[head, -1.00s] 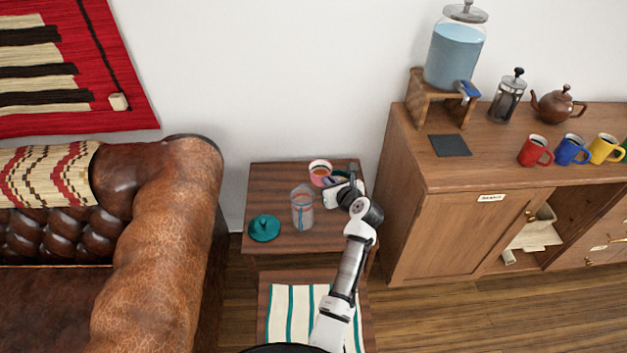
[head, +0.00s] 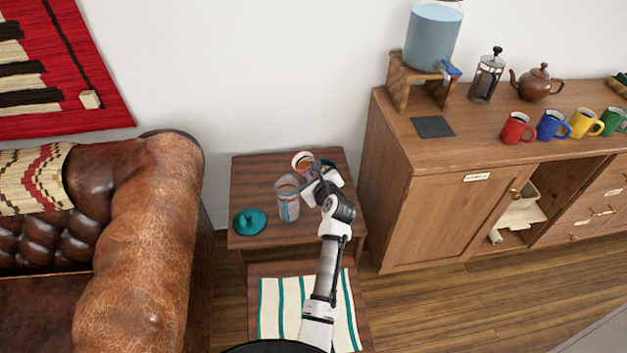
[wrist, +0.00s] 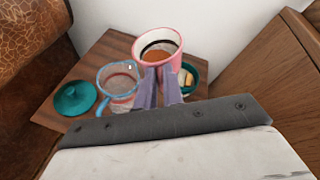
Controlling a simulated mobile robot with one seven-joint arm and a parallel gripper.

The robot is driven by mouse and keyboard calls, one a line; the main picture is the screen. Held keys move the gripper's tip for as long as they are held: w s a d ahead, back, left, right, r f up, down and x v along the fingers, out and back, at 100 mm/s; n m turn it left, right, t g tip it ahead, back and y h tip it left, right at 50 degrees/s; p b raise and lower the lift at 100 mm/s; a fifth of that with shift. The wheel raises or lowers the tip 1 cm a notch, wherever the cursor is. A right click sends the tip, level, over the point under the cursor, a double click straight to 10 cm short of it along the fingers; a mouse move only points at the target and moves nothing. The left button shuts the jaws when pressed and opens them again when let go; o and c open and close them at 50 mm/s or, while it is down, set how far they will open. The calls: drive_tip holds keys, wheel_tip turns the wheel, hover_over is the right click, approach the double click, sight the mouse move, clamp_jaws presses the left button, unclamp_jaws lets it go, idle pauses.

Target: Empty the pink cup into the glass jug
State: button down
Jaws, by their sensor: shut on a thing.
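The pink cup (head: 303,158) is at the back of the small side table, with a white inside. In the wrist view the cup (wrist: 135,47) stands nearly upright, with brown-orange contents and a dark ring inside. My gripper (wrist: 161,82) is shut on its near side, where the fingers hide the hold. I cannot tell whether the cup touches the table. The clear glass jug (head: 288,201), with a blue rim and handle, stands upright just in front and left of the cup. It also shows in the wrist view (wrist: 119,86); the cup is not over it.
A teal lid (head: 250,221) lies left of the jug on the side table (head: 243,180). A green dish (wrist: 190,88) with pale pieces is right of the cup, partly hidden by my gripper. A leather sofa (head: 150,230) is left; a wooden cabinet (head: 430,220) stands close right.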

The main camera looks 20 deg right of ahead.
drive_tip(key=n+h+b, duration=0.1)
drive_tip(key=n+b, duration=0.1)
drive_tip(key=b, duration=0.2)
drive_tip(key=a+n+t+h+b, duration=0.1)
drive_tip(key=b, duration=0.4)
drive_tip(key=shift+s+a+n, duration=0.1)
drive_tip(key=shift+a+n, duration=0.15)
drive_tip(key=shift+n, duration=0.15)
drive_tip(key=shift+s+a+f+n+t+h+b, duration=0.1)
drive_tip(key=shift+a+f+n+t+h+b, duration=0.3)
drive_tip(key=shift+n, duration=0.4)
idle(1.7)
drive_tip(key=shift+a+f+n+b, duration=0.3)
drive_tip(key=shift+f+b, duration=0.1)
drive_tip(key=shift+b, duration=0.15)
idle(1.4)
drive_tip(key=shift+s+a+f+n+t+h+b, duration=0.1)
drive_tip(key=shift+a+f+n+t+h+b, duration=0.1)
drive_tip(key=shift+a+n+t+h+b, duration=0.25)
idle(1.8)
